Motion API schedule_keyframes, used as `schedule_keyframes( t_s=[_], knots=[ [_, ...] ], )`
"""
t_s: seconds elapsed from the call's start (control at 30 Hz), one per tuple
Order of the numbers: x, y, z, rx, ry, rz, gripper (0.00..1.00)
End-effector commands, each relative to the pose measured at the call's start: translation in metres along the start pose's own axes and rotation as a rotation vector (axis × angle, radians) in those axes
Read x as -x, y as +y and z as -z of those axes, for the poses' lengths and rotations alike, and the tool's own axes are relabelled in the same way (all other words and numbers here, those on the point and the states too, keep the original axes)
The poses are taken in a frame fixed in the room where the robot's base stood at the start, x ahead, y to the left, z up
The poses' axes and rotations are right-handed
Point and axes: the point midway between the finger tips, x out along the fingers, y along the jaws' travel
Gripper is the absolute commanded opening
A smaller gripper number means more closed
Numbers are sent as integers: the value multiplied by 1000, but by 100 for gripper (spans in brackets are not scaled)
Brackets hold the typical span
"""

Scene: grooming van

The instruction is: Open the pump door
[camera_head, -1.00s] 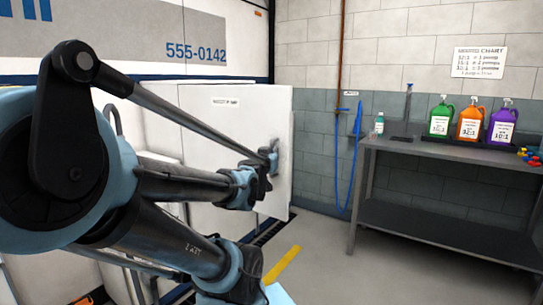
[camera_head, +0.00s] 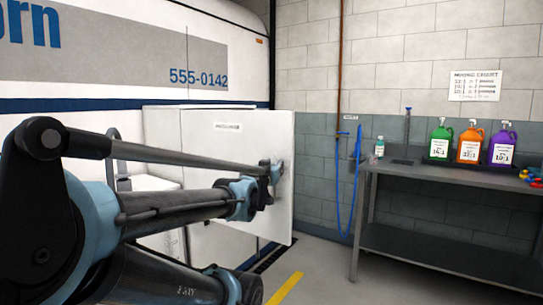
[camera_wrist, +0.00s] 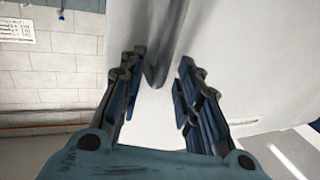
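The pump door (camera_head: 225,170) is a white panel with a small label, low on the van's side in the head view. Its face also fills much of the wrist view (camera_wrist: 250,60). A grey bar-like handle (camera_wrist: 170,45) stands out from it. My gripper (camera_head: 275,172) is at the door's right side. In the wrist view my gripper (camera_wrist: 158,85) has its fingers apart, with the handle's near end between or just beyond the tips. I see no clear contact. My arm hides part of the door's lower left.
The van (camera_head: 100,70) stands behind the door. A grey metal table (camera_head: 450,180) at the right holds green (camera_head: 440,142), orange (camera_head: 469,147) and purple (camera_head: 502,147) jugs. A blue hose (camera_head: 356,180) hangs on the wall. The floor between door and table is clear.

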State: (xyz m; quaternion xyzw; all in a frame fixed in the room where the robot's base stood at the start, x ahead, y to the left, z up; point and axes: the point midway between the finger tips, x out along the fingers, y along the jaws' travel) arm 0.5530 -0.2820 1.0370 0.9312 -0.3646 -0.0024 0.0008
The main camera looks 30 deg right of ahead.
Motion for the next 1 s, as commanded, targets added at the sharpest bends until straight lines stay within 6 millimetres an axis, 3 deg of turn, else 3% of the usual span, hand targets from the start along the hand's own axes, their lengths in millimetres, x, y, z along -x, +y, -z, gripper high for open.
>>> schedule_keyframes(
  t_s=[0.43,1.0],
  knots=[
    [0,-5,50,0,-1,-2,31],
    [0,-5,56,1,-2,-3,31]
  ],
)
